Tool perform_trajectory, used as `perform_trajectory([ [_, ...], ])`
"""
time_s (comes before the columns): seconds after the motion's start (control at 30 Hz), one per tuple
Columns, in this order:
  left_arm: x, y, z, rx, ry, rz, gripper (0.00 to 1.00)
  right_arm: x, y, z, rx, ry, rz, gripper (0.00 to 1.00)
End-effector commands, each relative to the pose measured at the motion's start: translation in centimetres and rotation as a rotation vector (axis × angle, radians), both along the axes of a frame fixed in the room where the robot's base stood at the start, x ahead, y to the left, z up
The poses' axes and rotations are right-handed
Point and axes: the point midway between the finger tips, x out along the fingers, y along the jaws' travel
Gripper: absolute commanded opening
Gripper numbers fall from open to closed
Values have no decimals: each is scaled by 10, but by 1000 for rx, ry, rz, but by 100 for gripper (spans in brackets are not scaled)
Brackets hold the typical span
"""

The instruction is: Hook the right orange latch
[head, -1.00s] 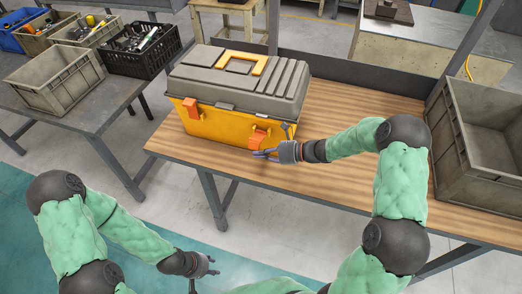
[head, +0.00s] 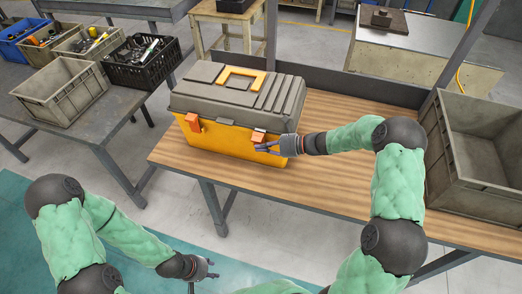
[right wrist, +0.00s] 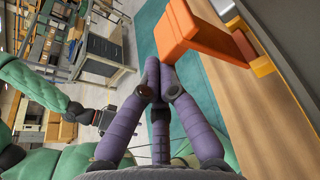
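The yellow toolbox (head: 225,137) with a grey lid (head: 238,95) stands closed on the wooden bench. The right orange latch (head: 258,137) is on its front; in the right wrist view the latch (right wrist: 190,38) juts out from the box as an angled flap. The left orange latch (head: 194,122) is on the same front. My right gripper (head: 267,148) is just in front of and below the right latch. Its fingertips (right wrist: 158,68) look drawn together, with nothing between them, beside the flap; contact cannot be told. My left gripper (head: 210,269) is open and empty, low in front of the bench.
A grey crate (head: 440,130) stands on the bench's right end. A side table at the left holds grey bins (head: 60,92) and a black crate (head: 140,78). The bench top (head: 345,185) is clear between the toolbox and the grey crate.

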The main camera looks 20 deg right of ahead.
Motion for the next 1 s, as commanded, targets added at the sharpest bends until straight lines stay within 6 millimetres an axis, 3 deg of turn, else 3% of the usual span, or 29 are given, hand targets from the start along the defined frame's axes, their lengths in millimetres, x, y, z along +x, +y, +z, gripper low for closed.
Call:
perform_trajectory([
  [1.0,0,0,5,0,0,0,40,9,-6,5,0,0,0,0],
])
